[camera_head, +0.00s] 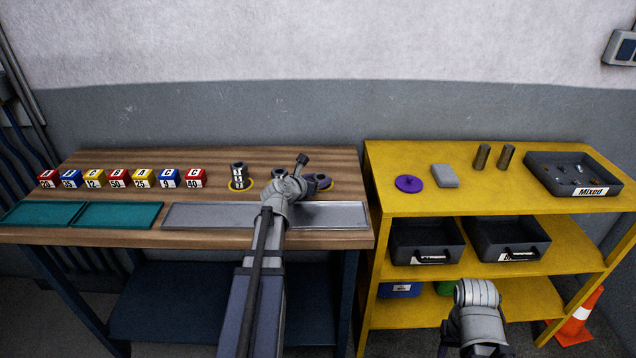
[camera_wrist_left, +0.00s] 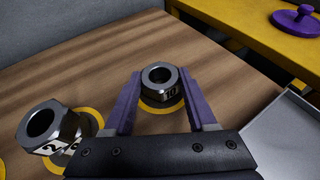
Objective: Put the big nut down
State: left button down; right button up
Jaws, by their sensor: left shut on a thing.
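A dark steel nut marked 10 (camera_wrist_left: 161,82) sits between the purple fingers of my left gripper (camera_wrist_left: 160,78) in the left wrist view. The fingers are shut on its two sides. A yellow ring mark (camera_wrist_left: 147,106) on the wooden bench shows around its lower edge; I cannot tell whether there is a gap under it. In the head view my left gripper (camera_head: 318,182) is low over the bench (camera_head: 345,165), at the right end of the row of ring marks. Only part of my right arm shows at the lower right; its jaws do not show.
A dark stack (camera_head: 239,174) stands farther left. A grey tray (camera_head: 340,213) lies along the front edge. A yellow shelf (camera_head: 400,160) with a purple knobbed disc (camera_head: 409,184) stands at right.

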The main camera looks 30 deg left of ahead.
pick_arm(q)
jog(key=shift+f, duration=0.2)
jog(key=shift+c, duration=1)
grip_release()
jog(key=shift+r, duration=0.1)
jog(key=shift+r, duration=0.15)
jog(key=p+v, duration=0.4)
jog(key=v, duration=0.7)
jog(key=shift+r, duration=0.15)
jog(key=shift+s+r+p, duration=0.1)
jog(key=shift+s+p, duration=0.2)
jog(key=shift+s, duration=0.15)
